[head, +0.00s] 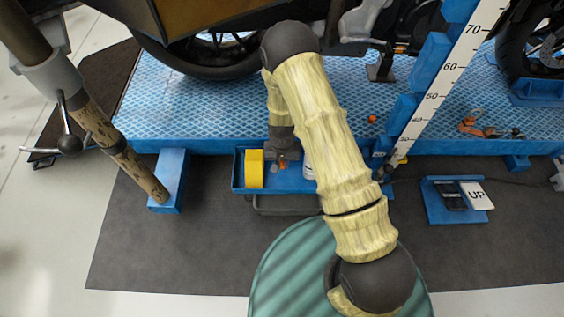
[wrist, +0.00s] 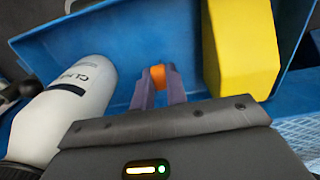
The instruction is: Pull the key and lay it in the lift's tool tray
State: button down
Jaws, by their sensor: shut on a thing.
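The blue tool tray (head: 238,180) hangs at the front edge of the lift; its floor and walls fill much of the wrist view (wrist: 110,45). My gripper (head: 283,160) is over the tray, pointing down into it. In the wrist view its two purple-grey fingers (wrist: 158,88) are shut on the key, of which only an orange part (wrist: 158,72) shows between the tips. The orange also shows small in the head view (head: 283,166). The key's shaft is hidden. I cannot tell whether the key touches the tray floor.
In the tray, a yellow block (wrist: 240,45) stands right of my fingers in the wrist view, and a white bottle (wrist: 65,110) lies to their left. A motorcycle wheel (head: 200,55) stands on the blue lift deck (head: 300,120). A blue "UP" pedal box (head: 455,213) sits on the floor at right.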

aim_at(282, 164)
jog(key=c, duration=1.3)
grip_release()
notch_tip(282, 164, up, 17)
jog(key=p, duration=0.8)
jog(key=shift+r+p, duration=0.2)
jog(key=shift+p, duration=0.1)
